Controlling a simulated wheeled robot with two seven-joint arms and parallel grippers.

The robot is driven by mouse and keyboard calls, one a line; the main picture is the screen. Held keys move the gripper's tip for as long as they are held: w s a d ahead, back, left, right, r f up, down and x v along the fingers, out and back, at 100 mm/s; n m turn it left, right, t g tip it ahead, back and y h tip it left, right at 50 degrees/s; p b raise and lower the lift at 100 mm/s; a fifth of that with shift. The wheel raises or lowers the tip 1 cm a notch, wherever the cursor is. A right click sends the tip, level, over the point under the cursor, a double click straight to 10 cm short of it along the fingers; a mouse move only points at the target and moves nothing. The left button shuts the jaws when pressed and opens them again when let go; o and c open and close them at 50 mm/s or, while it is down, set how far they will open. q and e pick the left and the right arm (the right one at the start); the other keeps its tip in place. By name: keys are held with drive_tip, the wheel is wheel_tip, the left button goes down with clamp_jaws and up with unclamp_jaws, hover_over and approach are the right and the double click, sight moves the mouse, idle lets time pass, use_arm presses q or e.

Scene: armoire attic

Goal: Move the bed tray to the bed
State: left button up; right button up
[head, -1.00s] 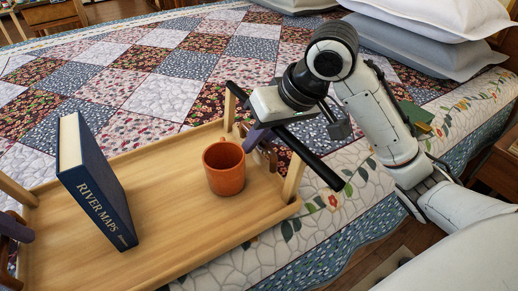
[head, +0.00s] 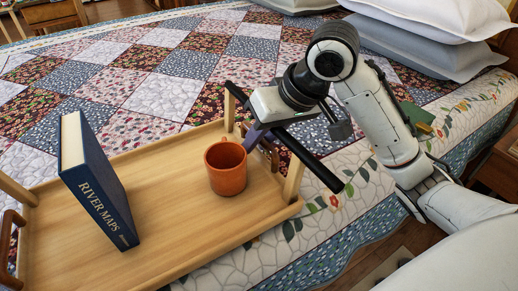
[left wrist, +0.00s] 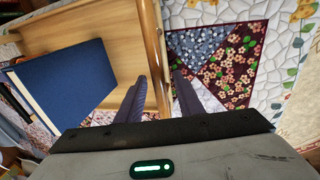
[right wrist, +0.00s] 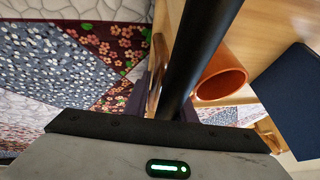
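The wooden bed tray (head: 200,236) rests on the quilted bed, with posts and brown side handles at both ends. On it stand an orange mug (head: 226,170) and a blue book (head: 97,185), "RIVER MAPS". My right gripper (head: 259,138) is at the tray's right-end handle (head: 270,152). In the right wrist view its fingers (right wrist: 172,98) look apart around the handle; a dark bar partly hides them. My left gripper is out of the head view; in the left wrist view its open fingers (left wrist: 160,95) point at the tray's end edge, with no visible hold.
The patchwork quilt (head: 160,95) is clear behind the tray. Pillows (head: 435,25) lie at the back right. A green item (head: 418,115) lies beside my right arm. The bed's front edge drops to a wooden floor (head: 385,245).

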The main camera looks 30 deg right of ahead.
drive_tip(key=v, duration=1.2)
idle(0.4)
